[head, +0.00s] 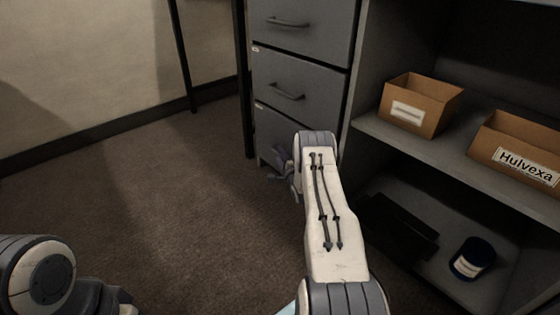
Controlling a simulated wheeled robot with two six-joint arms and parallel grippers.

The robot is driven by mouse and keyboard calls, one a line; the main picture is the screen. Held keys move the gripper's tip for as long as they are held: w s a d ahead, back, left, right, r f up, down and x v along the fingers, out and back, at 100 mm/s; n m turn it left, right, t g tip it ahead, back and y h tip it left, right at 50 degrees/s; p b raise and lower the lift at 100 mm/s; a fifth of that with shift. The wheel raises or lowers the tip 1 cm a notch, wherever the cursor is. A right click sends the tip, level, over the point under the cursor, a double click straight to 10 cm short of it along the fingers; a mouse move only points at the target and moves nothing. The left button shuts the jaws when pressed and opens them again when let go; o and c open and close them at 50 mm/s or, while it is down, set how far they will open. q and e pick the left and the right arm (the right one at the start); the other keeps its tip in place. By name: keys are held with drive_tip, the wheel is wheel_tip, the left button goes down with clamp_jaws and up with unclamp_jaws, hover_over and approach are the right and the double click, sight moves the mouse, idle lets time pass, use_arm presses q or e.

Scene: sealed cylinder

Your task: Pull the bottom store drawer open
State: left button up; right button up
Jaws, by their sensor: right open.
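A grey metal store cabinet with stacked drawers stands at the top centre of the head view. The bottom drawer (269,128) is mostly hidden behind my right arm, and its handle cannot be made out. It looks flush with the drawers above. My right gripper (275,176) is at the lower front of the bottom drawer, partly hidden by my own wrist. It is open; whether it touches the handle cannot be told. My left arm shows at the lower left, but its gripper is not in view.
The middle drawer (310,90) and upper drawer (310,25) are shut. To the right, a shelf unit (400,142) holds two cardboard boxes (420,104), a dark flat object (398,226) and a dark blue tin (472,258). The carpet (170,200) left of my right arm is clear.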

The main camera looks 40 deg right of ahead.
drive_tip(key=shift+w, duration=0.2)
clamp_jaws()
idle(1.3)
